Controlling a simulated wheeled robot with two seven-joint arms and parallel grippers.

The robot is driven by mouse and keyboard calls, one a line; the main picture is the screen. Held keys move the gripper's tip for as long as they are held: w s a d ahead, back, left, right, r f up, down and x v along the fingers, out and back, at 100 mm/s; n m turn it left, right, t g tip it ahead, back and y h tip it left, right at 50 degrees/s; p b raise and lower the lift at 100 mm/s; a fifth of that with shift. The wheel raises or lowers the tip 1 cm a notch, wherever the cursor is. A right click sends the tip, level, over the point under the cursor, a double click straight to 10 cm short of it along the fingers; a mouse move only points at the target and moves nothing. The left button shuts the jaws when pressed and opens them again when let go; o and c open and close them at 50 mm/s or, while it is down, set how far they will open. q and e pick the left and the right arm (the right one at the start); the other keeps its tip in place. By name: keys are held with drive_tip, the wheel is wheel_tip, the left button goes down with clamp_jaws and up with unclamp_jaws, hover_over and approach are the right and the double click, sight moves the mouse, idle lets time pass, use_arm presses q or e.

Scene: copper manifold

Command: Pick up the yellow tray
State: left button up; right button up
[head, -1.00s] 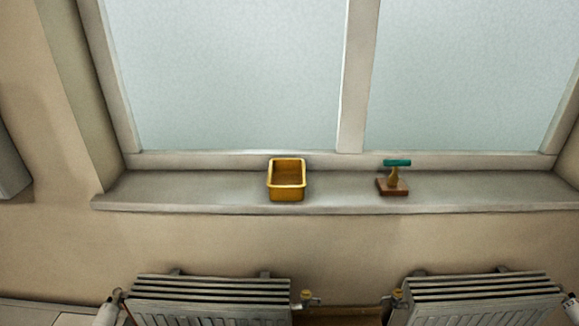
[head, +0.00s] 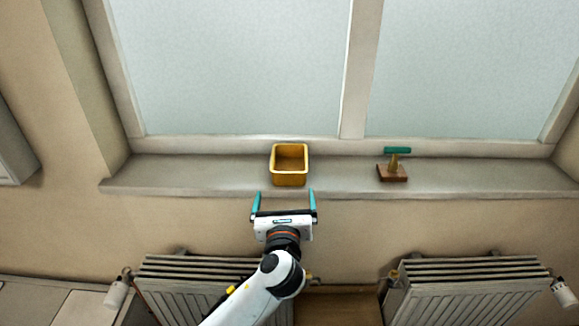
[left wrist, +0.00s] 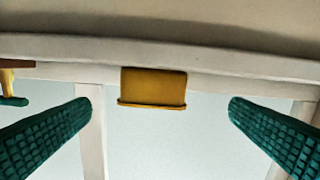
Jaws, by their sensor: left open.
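The yellow tray (head: 289,179) is a small, open, box-like tray standing upright on the grey window sill. In the left wrist view the yellow tray (left wrist: 153,87) shows upside down, between the two fingers and beyond them. My left gripper (head: 284,194) is open and empty, with its teal fingers spread wider than the tray. In the head view it is just below and in front of the tray, pointing at it. In the left wrist view the gripper's (left wrist: 160,120) dark green ridged pads stand on both sides, apart from the tray. My right gripper is not in view.
A small brown-based object with a teal handle (head: 393,168) stands on the sill (head: 230,176) to the right of the tray. The window is behind the sill. Two radiators (head: 190,275) (head: 465,280) are below it. The sill left of the tray is clear.

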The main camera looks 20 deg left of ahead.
sight(288, 174)
use_arm(q)
drive_tip(key=shift+m, duration=0.5)
drive_tip(key=x, duration=0.2)
drive_tip(key=p+x, duration=0.1)
drive_tip(key=x, duration=0.2)
drive_tip(key=r+x, duration=0.1)
drive_tip(key=x, duration=0.1)
drive_tip(key=shift+w+d+r+p, duration=0.1)
drive_tip(key=shift+w+d+p, duration=0.1)
drive_tip(key=shift+w+p, duration=0.1)
drive_tip(key=shift+w+r, duration=0.1)
drive_tip(key=shift+w, duration=0.2)
drive_tip(key=p+x, duration=0.1)
drive_tip(key=x, duration=0.2)
drive_tip(key=shift+w, duration=0.25)
drive_tip(key=shift+w+a, duration=0.2)
drive_tip(key=shift+w, duration=0.25)
drive_tip(key=c, duration=1)
